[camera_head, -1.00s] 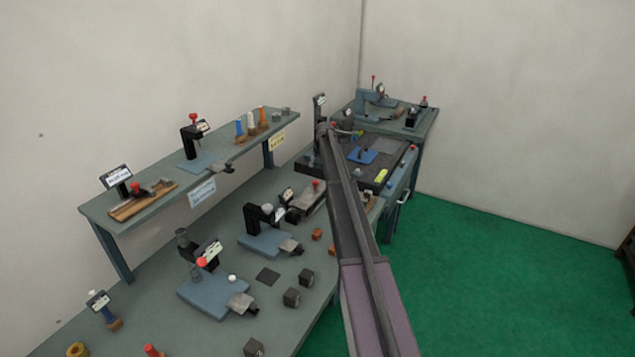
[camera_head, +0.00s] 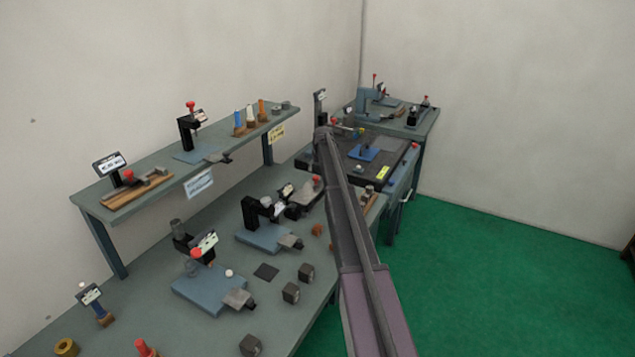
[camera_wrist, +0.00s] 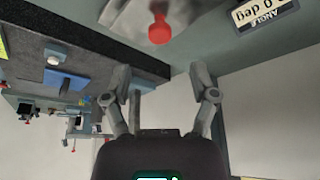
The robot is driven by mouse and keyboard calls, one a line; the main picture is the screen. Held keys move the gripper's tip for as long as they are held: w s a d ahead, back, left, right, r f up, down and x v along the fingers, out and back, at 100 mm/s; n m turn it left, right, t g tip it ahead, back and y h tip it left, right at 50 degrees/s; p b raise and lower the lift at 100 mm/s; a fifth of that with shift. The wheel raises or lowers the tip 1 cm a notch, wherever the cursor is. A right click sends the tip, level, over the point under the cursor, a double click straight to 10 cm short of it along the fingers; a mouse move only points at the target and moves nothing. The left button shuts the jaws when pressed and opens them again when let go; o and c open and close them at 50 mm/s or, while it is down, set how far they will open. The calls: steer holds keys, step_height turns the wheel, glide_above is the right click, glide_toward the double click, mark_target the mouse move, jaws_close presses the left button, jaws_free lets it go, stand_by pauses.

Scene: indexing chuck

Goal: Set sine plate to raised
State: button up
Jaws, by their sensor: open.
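What looks like the sine plate (camera_wrist: 185,12) is a grey metal body at the top of the wrist view, partly cut off by the frame edge. Its red knob (camera_wrist: 159,30) points toward my gripper. A sign (camera_wrist: 265,15) beside it appears upside down and reads "ANGLE" with about 0 deg. In the head view the grey device (camera_head: 305,197) with a red knob sits at the bench's far end, left of my arm. My gripper (camera_wrist: 162,82) is open and empty, its fingers apart and short of the knob. In the head view my arm hides the gripper.
A dark surface plate (camera_head: 388,172) with a blue stand (camera_head: 363,153) lies right of my arm. Blue fixtures (camera_head: 265,238) (camera_head: 212,290) and dark blocks (camera_head: 291,293) occupy the bench. A raised shelf (camera_head: 235,160) stands along the wall. Green floor (camera_head: 500,260) is clear at right.

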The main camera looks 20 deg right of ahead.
mark_target(316, 177)
steer(key=shift+b+x, duration=2.95)
steer(key=shift+x, duration=0.55)
steer(key=shift+w, duration=0.1)
jaws_close()
